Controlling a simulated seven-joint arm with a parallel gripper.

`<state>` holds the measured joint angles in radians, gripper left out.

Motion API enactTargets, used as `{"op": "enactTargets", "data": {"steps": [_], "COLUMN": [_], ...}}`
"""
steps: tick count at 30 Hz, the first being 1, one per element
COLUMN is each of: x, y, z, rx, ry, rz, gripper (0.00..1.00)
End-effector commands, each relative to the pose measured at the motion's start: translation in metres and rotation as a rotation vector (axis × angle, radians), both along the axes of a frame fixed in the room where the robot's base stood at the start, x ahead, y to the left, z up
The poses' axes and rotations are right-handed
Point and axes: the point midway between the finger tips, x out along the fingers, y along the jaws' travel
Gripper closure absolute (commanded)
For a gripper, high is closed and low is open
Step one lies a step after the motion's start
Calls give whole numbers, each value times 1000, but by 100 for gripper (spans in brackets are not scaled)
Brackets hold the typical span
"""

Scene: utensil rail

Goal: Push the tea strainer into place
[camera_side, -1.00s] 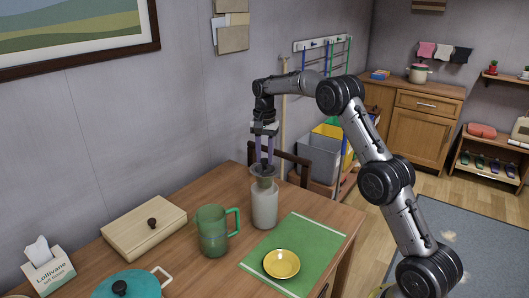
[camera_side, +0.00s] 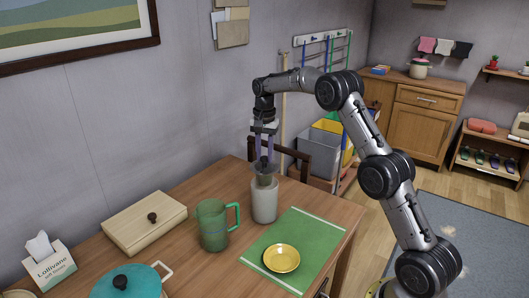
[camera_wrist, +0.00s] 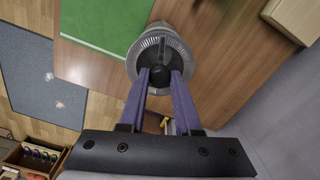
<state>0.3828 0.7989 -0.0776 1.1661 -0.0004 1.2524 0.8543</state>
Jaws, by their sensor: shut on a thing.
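The tea strainer (camera_side: 264,172) is a grey funnel-like piece with a dark knob on top. It stands upright at the mouth of a pale, tall jar (camera_side: 264,204) on the wooden table. Its lower end is hidden at the jar's mouth, so I cannot tell how deep it sits. My gripper (camera_side: 264,157) points straight down from above, its purple fingers shut on the knob. In the wrist view the strainer's round ribbed rim (camera_wrist: 134,55) shows beyond the fingertips, with the dark knob between them. The rim hides the jar's mouth there.
A green mug (camera_side: 213,227) stands left of the jar, its handle towards it. A green mat (camera_side: 310,235) with a yellow dish (camera_side: 281,258) lies to the right in front. A wooden box (camera_side: 146,222) and teal pot (camera_side: 128,283) are further left. A chair (camera_side: 293,160) stands behind.

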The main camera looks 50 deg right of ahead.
Motion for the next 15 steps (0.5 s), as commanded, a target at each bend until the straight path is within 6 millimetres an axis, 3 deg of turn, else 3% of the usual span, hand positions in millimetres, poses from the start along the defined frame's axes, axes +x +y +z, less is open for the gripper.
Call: {"op": "enactTargets", "data": {"steps": [15], "x": [-1], "y": [0], "z": [-19], "rx": [1], "ry": [1], "rz": [0], "gripper": [100]}}
